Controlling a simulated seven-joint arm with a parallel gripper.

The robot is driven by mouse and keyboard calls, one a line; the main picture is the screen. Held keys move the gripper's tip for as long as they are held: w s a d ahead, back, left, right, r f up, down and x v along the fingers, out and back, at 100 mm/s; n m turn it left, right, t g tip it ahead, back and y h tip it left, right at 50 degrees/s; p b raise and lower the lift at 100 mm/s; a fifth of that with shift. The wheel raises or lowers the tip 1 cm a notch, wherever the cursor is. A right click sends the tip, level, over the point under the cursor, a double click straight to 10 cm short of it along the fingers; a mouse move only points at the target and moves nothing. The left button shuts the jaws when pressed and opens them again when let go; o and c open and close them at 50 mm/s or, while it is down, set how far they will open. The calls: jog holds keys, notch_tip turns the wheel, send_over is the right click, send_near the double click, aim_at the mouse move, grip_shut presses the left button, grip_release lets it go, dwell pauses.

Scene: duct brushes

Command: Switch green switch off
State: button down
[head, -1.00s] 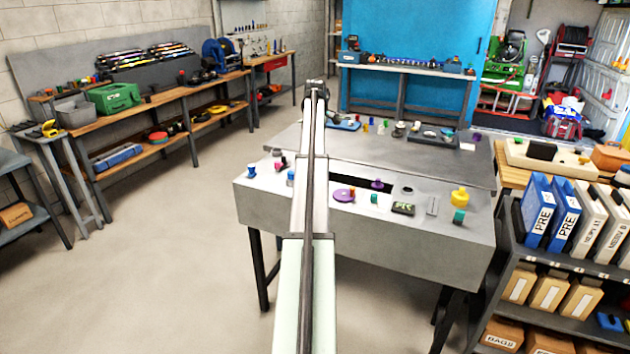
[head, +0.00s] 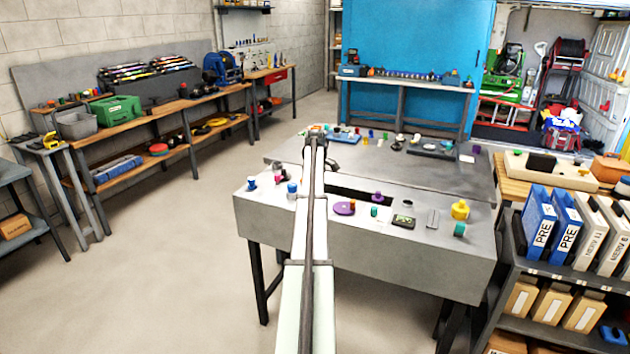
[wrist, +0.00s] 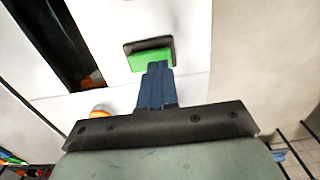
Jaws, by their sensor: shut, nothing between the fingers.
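The green switch (wrist: 149,58) shows in the wrist view as a green rocker in a black frame on a pale grey panel. My gripper (wrist: 158,68) has its blue fingers pressed together, with nothing between them. The fingertips overlap the green rocker's near edge; I cannot tell whether they touch it. Which way the rocker is tipped is not clear. In the head view my arm hides the gripper, and I cannot make out this switch there.
The grey console (head: 360,262) carries several small controls, including a yellow knob (head: 460,209) and a purple disc (head: 344,208). A dark slot (wrist: 58,38) lies left of the switch in the wrist view. An orange rounded part (wrist: 100,111) sits near the fingers.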

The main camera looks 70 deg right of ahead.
jog(key=shift+f, duration=0.8)
jog(key=shift+a+f, duration=0.1)
jog(key=shift+f, duration=0.05)
jog(key=shift+d+r, duration=0.2)
jog(key=shift+d, duration=0.65)
notch_tip(320, 180, up, 14)
jog(key=a, duration=0.2)
jog(key=shift+a, duration=0.15)
